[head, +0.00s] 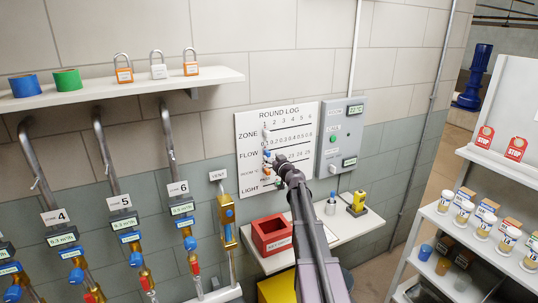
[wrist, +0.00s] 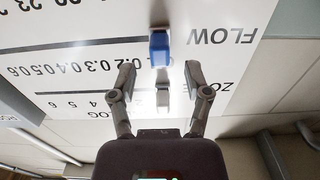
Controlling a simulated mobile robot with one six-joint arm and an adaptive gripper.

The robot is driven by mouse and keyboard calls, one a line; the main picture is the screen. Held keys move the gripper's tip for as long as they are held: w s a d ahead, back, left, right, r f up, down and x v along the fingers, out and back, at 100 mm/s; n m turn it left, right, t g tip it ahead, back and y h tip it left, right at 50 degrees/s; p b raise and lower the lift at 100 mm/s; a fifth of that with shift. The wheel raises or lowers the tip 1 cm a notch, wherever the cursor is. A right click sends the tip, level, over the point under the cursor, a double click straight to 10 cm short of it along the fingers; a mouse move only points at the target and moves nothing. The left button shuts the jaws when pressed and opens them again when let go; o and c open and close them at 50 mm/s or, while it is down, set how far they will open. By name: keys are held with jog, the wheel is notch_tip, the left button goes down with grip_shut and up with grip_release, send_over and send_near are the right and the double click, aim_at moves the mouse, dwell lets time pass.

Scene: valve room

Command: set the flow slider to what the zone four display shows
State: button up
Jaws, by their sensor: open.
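The flow slider's blue knob (wrist: 160,50) sits on the FLOW track of the round log board (head: 245,180). It is near the low end of its scale, beside the 0.2 mark; the exact value is unclear. The blue knob also shows in the head view (head: 267,154). My gripper (wrist: 160,70) is open and empty, its fingertips spread to either side of the blue knob's near end, apart from it. The zone four display (head: 62,238), under the label 4, shows a small m³/h figure that looks like 0.3, but I cannot read it surely.
The ZONE track's white knob (wrist: 163,98) appears between my fingers. A grey control box (head: 342,135) hangs right of the board. A red bin (head: 272,236) and a yellow item (head: 358,204) stand on the shelf below. Pipes with displays are at left, and a stocked rack (head: 470,225) at right.

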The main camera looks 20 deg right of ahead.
aim_at(269, 154)
jog(key=shift+w+a, duration=0.1)
jog(key=shift+w, duration=1.9)
grip_shut()
